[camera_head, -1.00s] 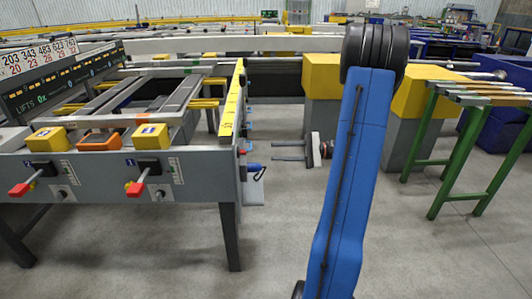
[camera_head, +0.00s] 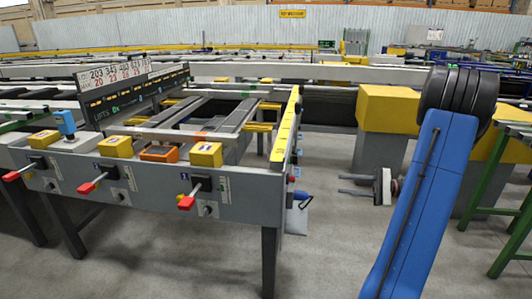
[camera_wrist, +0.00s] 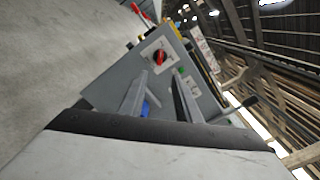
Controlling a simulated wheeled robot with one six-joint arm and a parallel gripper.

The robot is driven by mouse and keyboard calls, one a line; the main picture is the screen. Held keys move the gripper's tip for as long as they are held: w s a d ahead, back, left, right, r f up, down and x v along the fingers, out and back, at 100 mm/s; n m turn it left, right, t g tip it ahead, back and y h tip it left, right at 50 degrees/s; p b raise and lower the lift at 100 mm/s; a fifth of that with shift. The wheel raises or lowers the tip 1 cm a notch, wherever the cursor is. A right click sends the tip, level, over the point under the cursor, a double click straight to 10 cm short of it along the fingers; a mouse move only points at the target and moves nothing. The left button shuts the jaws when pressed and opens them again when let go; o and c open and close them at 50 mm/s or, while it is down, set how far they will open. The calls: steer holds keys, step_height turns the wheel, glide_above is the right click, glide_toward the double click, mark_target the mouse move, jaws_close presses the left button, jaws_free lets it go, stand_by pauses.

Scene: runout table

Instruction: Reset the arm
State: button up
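My gripper (camera_head: 342,184) is open and empty in the head view. Its two grey fingers point left, toward the table's right end, with a gap to the table. My blue arm link stands upright and tilted at the right. In the wrist view, the two fingers (camera_wrist: 160,76) are spread apart with nothing gripped between them. Beyond them is a grey panel (camera_wrist: 118,78) with a red knob (camera_wrist: 158,57). A blue item (camera_wrist: 147,108) shows partly behind the left finger.
The grey runout table (camera_head: 240,190) has red-handled levers and yellow blocks along its front. A blue-handled item (camera_head: 301,194) hangs at its right end. Yellow-topped pedestals (camera_head: 388,108) and a green-legged rack (camera_head: 510,215) stand at the right. Floor between table and arm is clear.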

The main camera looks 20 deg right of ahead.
steer(key=s+a+r+n+g+h, duration=0.1)
steer(key=s+a+n+g+h, duration=0.2)
steer(key=a, duration=0.7)
steer(key=s+a+r+n+g, duration=0.1)
steer(key=a+r+n+g, duration=0.3)
steer(key=a, duration=0.6)
steer(key=s+a+n+t+h, duration=0.1)
steer(key=s+a+n+h, duration=0.3)
steer(key=s, duration=0.4)
steer(key=s+a+n+h, duration=0.4)
steer(key=s+a+h, duration=0.2)
steer(key=s+h, duration=0.2)
steer(key=shift+a+f+n+t, duration=0.15)
steer(key=shift+f+n+t, duration=0.15)
steer(key=shift+t, duration=0.1)
